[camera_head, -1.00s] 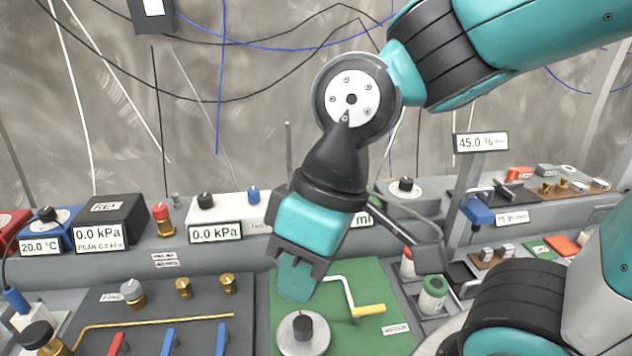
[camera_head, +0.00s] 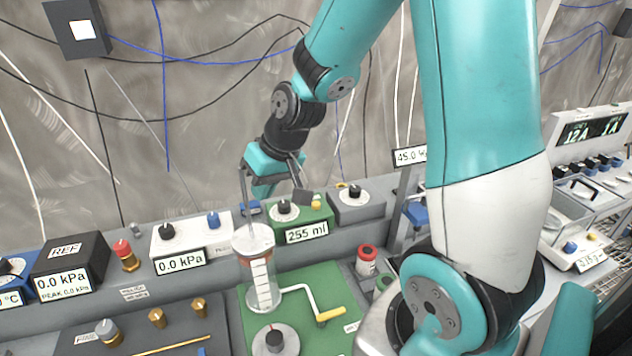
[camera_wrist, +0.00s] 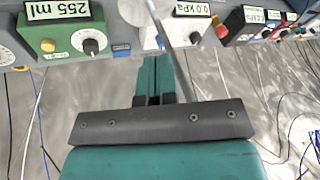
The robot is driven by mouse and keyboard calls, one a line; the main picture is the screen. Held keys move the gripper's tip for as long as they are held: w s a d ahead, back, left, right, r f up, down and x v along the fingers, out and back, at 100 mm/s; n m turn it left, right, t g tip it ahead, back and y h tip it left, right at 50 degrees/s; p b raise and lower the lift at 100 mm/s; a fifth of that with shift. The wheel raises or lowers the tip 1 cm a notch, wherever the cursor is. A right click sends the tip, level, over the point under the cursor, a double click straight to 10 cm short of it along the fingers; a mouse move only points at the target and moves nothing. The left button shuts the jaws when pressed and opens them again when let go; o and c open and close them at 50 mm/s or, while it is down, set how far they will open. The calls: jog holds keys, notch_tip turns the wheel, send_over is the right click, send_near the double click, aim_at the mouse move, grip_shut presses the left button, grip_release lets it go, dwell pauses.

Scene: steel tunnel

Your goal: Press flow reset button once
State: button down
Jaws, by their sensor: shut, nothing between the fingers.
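A green box (camera_head: 325,222) with a "255 ml" display stands behind the clear cylinder. A small yellow button (camera_head: 316,200) sits on its top right, and a black knob on a white dial (camera_head: 283,208) is beside it. In the wrist view the box (camera_wrist: 65,20) appears upside down at the upper left, with the yellow button (camera_wrist: 47,45) on its face. No label naming the button is readable. My gripper (camera_head: 262,190) is shut and empty, up behind and left of the box, apart from the button. Its shut fingers (camera_wrist: 153,75) point up in the wrist view.
The clear cylinder (camera_head: 262,285) and a thin upright rod (camera_head: 243,200) stand close to my gripper. Grey box with a knob (camera_head: 357,205) adjoins on the right. Pressure box (camera_head: 190,245) lies left.

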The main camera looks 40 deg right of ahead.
jog(key=w+d+f+m+t, duration=0.25)
jog(key=w+d, duration=0.25)
jog(key=d, duration=0.5)
jog(key=m+t+h+p, duration=0.1)
jog(key=m+t, duration=0.1)
jog(key=m, duration=0.2)
send_over(318, 202)
notch_tip(318, 202, down, 5)
jog(key=shift+r, duration=0.1)
notch_tip(318, 202, down, 9)
jog(key=b, duration=0.5)
jog(key=shift+b, duration=0.4)
dwell(0.3)
jog(key=shift+f+b, duration=0.35)
jog(key=shift+b, duration=0.15)
